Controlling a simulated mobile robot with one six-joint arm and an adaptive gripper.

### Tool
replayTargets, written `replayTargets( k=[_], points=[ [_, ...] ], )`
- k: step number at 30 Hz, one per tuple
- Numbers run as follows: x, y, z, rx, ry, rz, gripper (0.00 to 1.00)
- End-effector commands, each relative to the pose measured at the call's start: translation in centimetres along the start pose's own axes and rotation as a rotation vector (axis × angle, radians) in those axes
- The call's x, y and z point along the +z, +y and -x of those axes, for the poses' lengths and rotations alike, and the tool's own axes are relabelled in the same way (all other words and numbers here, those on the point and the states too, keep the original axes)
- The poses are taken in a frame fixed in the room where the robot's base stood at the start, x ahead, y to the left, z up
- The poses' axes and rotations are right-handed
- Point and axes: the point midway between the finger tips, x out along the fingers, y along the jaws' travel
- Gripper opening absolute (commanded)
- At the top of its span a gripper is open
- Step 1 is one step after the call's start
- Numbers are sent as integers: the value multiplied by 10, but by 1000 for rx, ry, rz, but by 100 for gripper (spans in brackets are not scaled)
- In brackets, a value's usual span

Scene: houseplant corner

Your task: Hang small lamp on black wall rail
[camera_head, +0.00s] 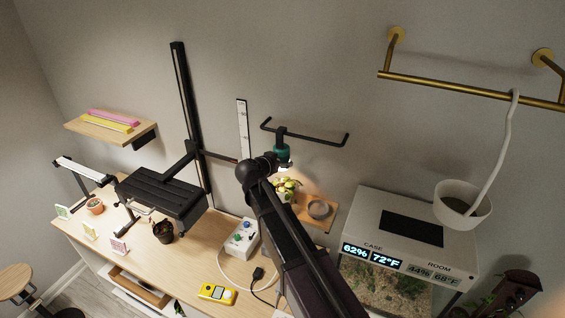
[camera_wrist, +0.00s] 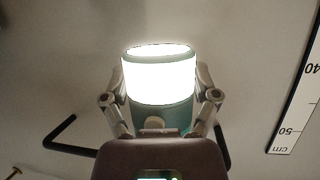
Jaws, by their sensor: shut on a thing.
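The small lamp (camera_head: 283,152) is teal with a dark top and is lit. It is upright, just in front of the black wall rail (camera_head: 322,142), near the rail's left half. Its dark top overlaps the bar in the head view; I cannot tell whether it touches or hangs on it. My gripper (camera_head: 272,160) is shut on the lamp. In the wrist view the lamp (camera_wrist: 160,82) glows white between both fingers of my gripper (camera_wrist: 160,98). The rail's bent end (camera_wrist: 62,134) shows at left; its middle is hidden behind the lamp and gripper.
A white ruler (camera_head: 242,130) is on the wall left of the rail. A black post (camera_head: 186,110) with a dark panel (camera_head: 160,193) stands further left. A plant (camera_head: 286,188) on a small wooden shelf (camera_head: 327,220) is below. A brass rail (camera_head: 450,87) holds a white hanging pot (camera_head: 463,205) at right.

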Motion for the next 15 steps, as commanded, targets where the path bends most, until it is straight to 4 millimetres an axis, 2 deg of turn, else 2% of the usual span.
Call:
replayTargets(
  k=[14, 15],
  points=[
    [2, 1, 0, 1, -5, -4, 19],
    [2, 1, 0, 1, -5, -4, 83]
  ],
)
